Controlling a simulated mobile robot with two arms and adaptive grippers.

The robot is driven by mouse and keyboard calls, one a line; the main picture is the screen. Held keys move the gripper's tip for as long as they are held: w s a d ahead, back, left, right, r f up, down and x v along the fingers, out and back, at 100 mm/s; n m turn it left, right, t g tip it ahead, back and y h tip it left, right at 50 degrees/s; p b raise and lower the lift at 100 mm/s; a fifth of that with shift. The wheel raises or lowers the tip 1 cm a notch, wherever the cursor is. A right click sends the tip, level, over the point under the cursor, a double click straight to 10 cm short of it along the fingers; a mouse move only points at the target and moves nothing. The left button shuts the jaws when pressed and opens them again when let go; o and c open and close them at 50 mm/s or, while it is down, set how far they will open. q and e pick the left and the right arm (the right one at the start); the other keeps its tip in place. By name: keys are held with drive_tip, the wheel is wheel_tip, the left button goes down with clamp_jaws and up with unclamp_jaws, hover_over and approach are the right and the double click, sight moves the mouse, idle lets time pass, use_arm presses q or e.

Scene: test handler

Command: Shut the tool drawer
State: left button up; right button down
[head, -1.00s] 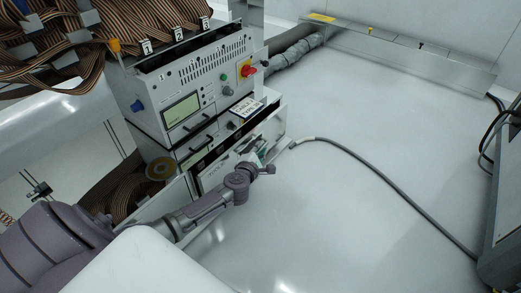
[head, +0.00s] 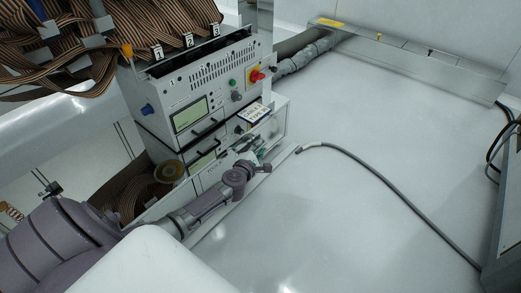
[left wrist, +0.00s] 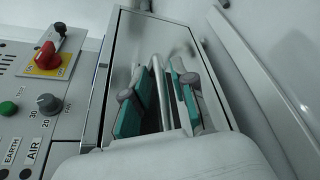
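The tool drawer (head: 212,178) is the low pale front at the bottom of the grey test handler cabinet (head: 205,85). My left gripper (head: 258,160) is at the right part of this front, its wrist lying across it. In the left wrist view the gripper (left wrist: 160,107) has its two teal-padded fingers apart, one on each side of a grey bar handle (left wrist: 158,80). Gaps show between the bar and the pads. How far the drawer stands out is hard to tell, as my arm covers part of it. My right gripper is not in view.
A grey cable (head: 385,185) runs over the white floor, starting near my gripper. A red knob (head: 257,75) and a labelled card (head: 254,113) are on the cabinet above. Striped ribbon cables (head: 50,45) hang at upper left. The floor right of the drawer is mostly clear.

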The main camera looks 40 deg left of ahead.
use_arm(q)
drive_tip(key=shift+o, duration=0.3)
drive_tip(key=shift+s, duration=0.3)
drive_tip(key=v, duration=1.1)
drive_tip(key=shift+s, duration=0.2)
drive_tip(key=shift+d, duration=0.1)
